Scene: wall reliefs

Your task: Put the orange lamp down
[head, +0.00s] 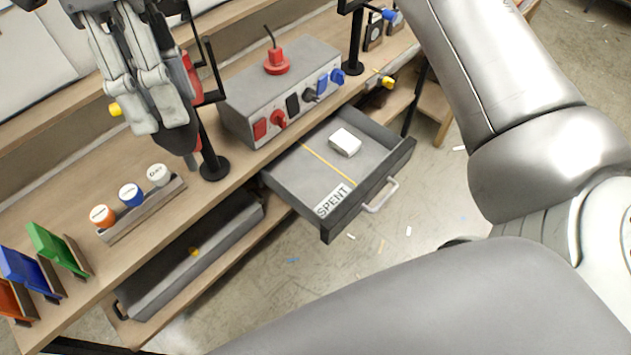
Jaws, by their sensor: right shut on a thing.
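My right gripper (172,135) is at the upper left of the head view, above the wooden bench, with its fingers pointing down. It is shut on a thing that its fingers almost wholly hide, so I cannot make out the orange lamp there. A dark tip with some red shows under the fingers. An orange round piece with a white labelled top (102,215) stands in a small wooden rack (140,212), beside a blue one (131,194) and a white one (159,175). I cannot tell whether the orange piece is a lamp. My left gripper is out of view.
An open grey drawer (290,171) marked SPENT holds a small white block (344,142). A grey box with switches (262,110) stands behind it. A black stand (214,166) is close right of my gripper. Coloured panels (55,250) stand at the left. A long grey tray (170,275) lies below.

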